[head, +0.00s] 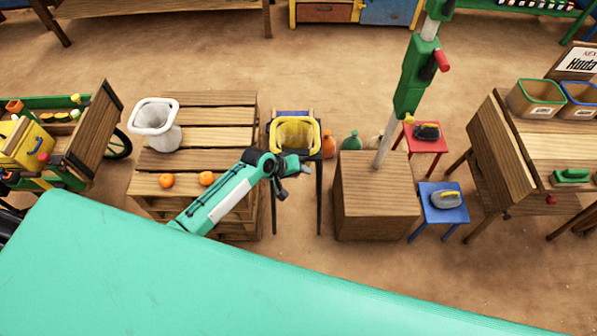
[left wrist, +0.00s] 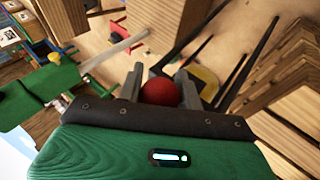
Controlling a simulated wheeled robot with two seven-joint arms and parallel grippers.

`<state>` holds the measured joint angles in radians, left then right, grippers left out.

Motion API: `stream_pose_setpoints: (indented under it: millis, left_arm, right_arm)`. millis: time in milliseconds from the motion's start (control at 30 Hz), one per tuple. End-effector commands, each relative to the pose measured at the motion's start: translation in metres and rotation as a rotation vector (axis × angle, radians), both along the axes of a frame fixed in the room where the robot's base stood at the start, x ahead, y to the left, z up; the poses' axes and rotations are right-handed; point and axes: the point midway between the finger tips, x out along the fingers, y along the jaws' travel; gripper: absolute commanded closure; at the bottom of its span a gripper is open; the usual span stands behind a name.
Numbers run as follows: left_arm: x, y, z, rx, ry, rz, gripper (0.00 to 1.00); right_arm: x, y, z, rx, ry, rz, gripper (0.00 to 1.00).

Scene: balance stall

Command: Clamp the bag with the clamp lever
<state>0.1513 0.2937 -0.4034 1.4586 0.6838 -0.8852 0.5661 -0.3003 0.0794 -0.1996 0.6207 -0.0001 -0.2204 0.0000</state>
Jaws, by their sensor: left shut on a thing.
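A yellow bag (head: 296,136) hangs open in a dark-legged stand (head: 319,195) at the middle of the head view. My left gripper (head: 292,170) is at the near side of the stand, just below the bag. In the left wrist view my left gripper (left wrist: 160,80) is shut on a round red knob (left wrist: 160,94), which sits between its two grey fingers. The knob looks like the clamp lever's end; the rest of the lever is hidden by the gripper. In the head view the hand covers the knob. My right gripper is not in view.
A slatted crate table (head: 215,118) left of the stand bears a white bin (head: 156,124) and two oranges (head: 206,178). A wooden box (head: 372,205) with a green post (head: 411,85) stands right.

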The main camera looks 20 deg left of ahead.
Motion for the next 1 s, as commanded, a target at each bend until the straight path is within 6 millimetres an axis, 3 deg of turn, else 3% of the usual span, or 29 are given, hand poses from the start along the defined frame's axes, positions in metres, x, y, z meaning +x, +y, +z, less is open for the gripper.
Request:
stream_pose_setpoints:
  millis: [300,333,433,767,1000]
  left_arm:
    - [0.004,0.0,0.005,-0.002,-0.012,0.002,1.0]
    - [0.004,0.0,0.005,-0.002,-0.012,0.002,0.6]
    - [0.003,0.0,0.004,-0.002,-0.01,0.001,0.43]
    - [0.0,0.001,0.003,-0.001,-0.005,0.001,0.43]
    - [-0.011,0.013,0.022,0.0,-0.007,0.0,0.43]
  right_arm:
    - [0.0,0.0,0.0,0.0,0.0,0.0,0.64]
    - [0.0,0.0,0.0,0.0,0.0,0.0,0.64]
    - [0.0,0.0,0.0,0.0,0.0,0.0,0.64]
    - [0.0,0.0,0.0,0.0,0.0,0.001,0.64]
    - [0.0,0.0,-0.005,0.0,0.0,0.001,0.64]
